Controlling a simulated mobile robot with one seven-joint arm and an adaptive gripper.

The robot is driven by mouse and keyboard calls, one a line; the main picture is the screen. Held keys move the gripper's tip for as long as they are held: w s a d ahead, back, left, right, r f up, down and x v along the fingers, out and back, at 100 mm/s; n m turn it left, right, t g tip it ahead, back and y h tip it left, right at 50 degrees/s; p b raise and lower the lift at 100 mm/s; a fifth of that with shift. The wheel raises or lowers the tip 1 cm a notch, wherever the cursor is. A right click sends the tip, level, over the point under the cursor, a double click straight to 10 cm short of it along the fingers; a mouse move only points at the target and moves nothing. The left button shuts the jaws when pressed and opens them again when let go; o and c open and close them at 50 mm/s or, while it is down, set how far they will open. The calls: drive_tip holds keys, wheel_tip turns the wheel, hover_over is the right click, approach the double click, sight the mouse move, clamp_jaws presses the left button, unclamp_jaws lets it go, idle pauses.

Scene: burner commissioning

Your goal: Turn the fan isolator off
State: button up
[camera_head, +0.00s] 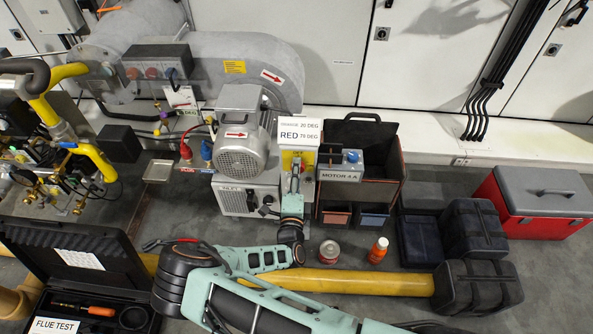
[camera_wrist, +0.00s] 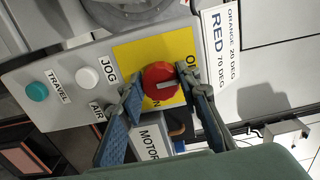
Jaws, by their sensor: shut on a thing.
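Letters on the plate are partly hidden by the fingers, so I cannot tell which position the knob points to. In the head view my gripper (camera_head: 296,166) is in front of the yellow plate (camera_head: 287,160), and the knob is hardly visible.
White JOG (camera_wrist: 88,77) and teal TRAVEL (camera_wrist: 37,91) buttons share the panel. A sign (camera_head: 299,129) stands just above the plate. A grey motor (camera_head: 243,150) is left of my gripper. A MOTOR 4A box (camera_head: 352,158) and black bin (camera_head: 380,140) stand right.

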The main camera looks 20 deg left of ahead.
drive_tip(key=shift+f, duration=0.1)
drive_tip(key=o, duration=1.1)
drive_tip(key=shift+s, duration=0.15)
drive_tip(key=v, duration=1.2)
